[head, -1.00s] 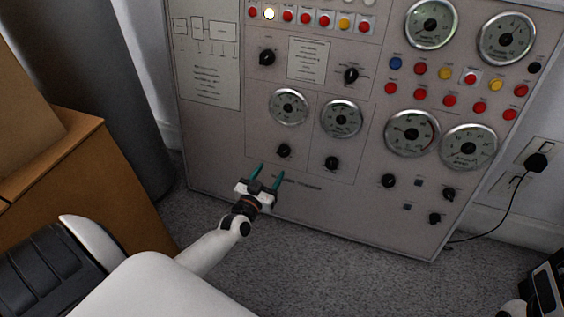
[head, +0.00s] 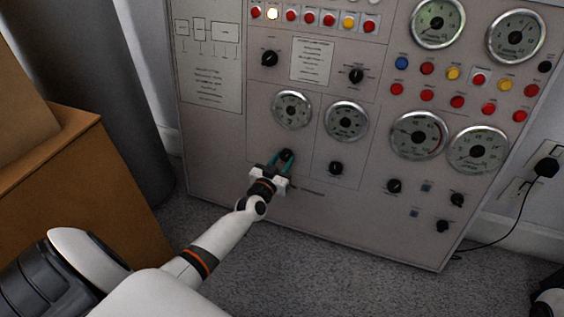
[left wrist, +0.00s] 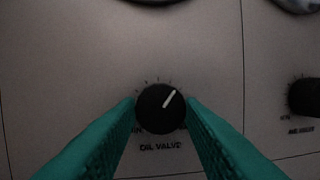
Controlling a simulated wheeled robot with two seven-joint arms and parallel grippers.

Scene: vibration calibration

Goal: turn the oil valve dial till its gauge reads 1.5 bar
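The oil valve dial (left wrist: 161,108) is a round black knob with a white pointer line tilted up and right, above its "OIL VALVE" label in the left wrist view. It also shows in the head view (head: 286,155), mostly behind my fingers. My left gripper (head: 285,161) has its teal fingers on both sides of the dial, with no clear gap; it looks shut on it. The gauge above the dial (head: 292,110) has a pale face, and its reading is too small to make out.
The air valve dial (left wrist: 304,97) is to the right on the same grey panel (head: 330,215). Larger gauges (head: 418,135) and more knobs (head: 394,186) are farther right. A cardboard box (head: 60,190) stands left of my arm. A black plug (head: 546,167) and cable are at the right.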

